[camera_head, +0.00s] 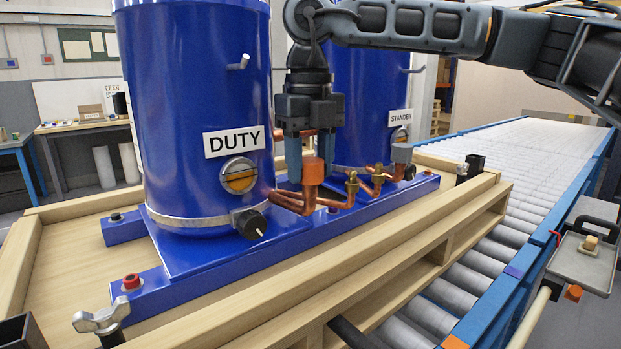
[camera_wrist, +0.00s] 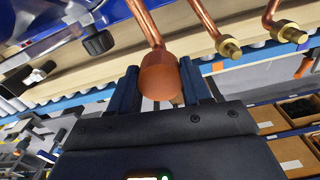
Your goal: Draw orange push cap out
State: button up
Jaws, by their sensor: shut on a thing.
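The orange push cap (camera_head: 313,170) is a short orange cylinder at the end of a copper pipe, beside the blue DUTY compressor (camera_head: 200,110). My gripper (camera_head: 305,165) comes down from above and is shut on the cap. In the wrist view the cap (camera_wrist: 160,78) sits between the two dark blue fingers of my gripper (camera_wrist: 160,88), with the copper pipe (camera_wrist: 144,22) running into it. The cap's far side is hidden.
Copper pipes with brass fittings (camera_head: 352,186) stand close to the right of the cap. The STANDBY compressor (camera_head: 362,100) is behind. A grey tray (camera_head: 582,265) is at the right edge.

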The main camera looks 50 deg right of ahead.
aim_at(310, 160)
jog(key=shift+r, duration=0.15)
jog(key=shift+r+p, duration=1)
jog(key=shift+r, duration=1.2)
